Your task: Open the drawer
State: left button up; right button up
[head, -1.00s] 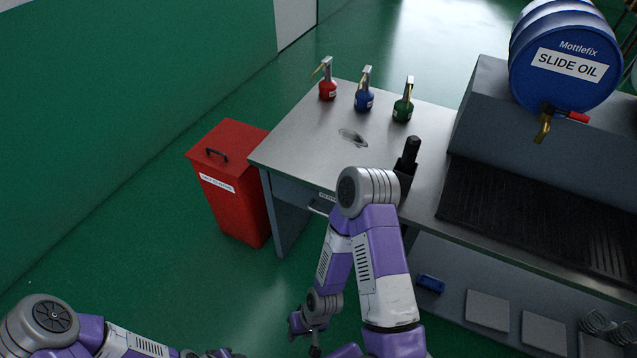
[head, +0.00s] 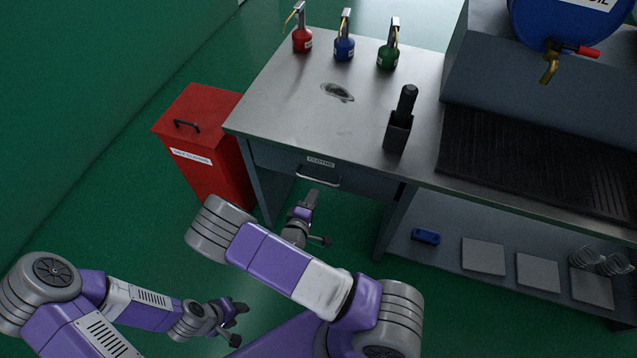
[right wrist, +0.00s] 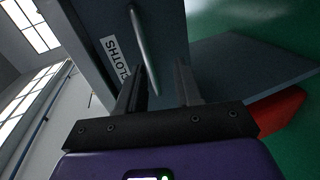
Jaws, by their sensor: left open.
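The drawer (head: 361,181) is under the left part of the metal bench. It looks shut, with its front flush below the bench top, and it has a "CLOTHS" label (head: 320,161) and a bar handle (head: 319,182). My right gripper (head: 320,217) is just in front of and below the handle. In the right wrist view the fingers of my right gripper (right wrist: 160,78) are apart, with the handle (right wrist: 144,50) ahead of the gap between them. I cannot tell whether the handle's near end is between the fingertips. My left gripper (head: 240,324) is open and empty, low at the bottom.
A red lidded bin (head: 205,150) stands left of the bench (head: 270,100). A blue drum (head: 560,25) is at right. Floor before the drawer is clear.

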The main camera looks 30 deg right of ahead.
aim_at(318, 180)
jog(key=shift+t, duration=0.3)
jog(key=x, duration=0.2)
jog(key=r+b+x, duration=0.1)
jog(key=x, duration=0.2)
jog(key=b+x, duration=0.1)
jog(key=x, duration=0.1)
jog(key=shift+w+d+r, duration=0.25)
jog(key=shift+w, duration=0.25)
jog(key=shift+c, duration=0.5)
grip_shut()
